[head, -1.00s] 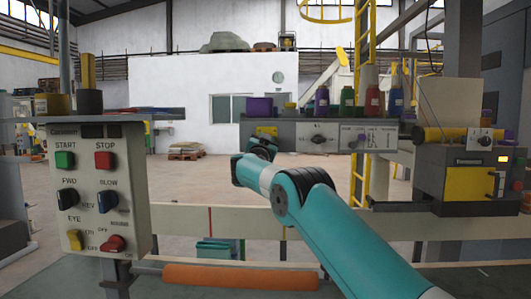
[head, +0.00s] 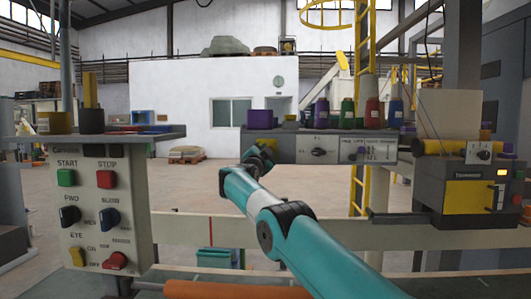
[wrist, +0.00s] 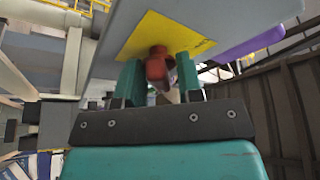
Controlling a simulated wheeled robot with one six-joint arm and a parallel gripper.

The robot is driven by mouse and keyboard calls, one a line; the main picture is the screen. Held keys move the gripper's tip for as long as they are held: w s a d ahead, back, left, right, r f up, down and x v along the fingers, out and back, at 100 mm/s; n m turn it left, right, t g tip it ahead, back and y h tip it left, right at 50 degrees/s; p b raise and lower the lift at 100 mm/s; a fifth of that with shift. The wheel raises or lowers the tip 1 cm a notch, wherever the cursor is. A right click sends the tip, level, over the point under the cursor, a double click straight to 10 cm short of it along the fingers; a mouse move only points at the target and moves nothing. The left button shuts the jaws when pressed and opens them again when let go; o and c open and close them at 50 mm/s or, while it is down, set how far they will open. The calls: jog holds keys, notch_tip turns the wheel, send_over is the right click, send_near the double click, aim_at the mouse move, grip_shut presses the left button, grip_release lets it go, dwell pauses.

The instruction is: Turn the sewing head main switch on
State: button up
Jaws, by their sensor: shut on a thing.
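In the wrist view, a red switch handle (wrist: 157,66) sits on a yellow plate (wrist: 160,34) on the underside-looking face of a grey housing. My gripper (wrist: 159,74) has its two teal fingers on either side of the red handle and is shut on it. The handle's far end and its exact turn angle are hard to tell. In the head view my gripper (head: 262,150) is at the left end of the grey shelf panel (head: 345,150). There my arm hides the switch and most of its plate.
A control box (head: 135,200) with several buttons and knobs stands at left. A dark unit with a yellow front (head: 463,196) is at right. A pale rail (head: 180,228) and an orange roller (head: 235,290) cross in front.

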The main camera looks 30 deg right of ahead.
jog(key=o, duration=0.6)
jog(key=b+v, duration=0.9)
jog(key=v, duration=0.8)
jog(key=shift+s+a+f, duration=0.1)
jog(key=shift+a, duration=0.05)
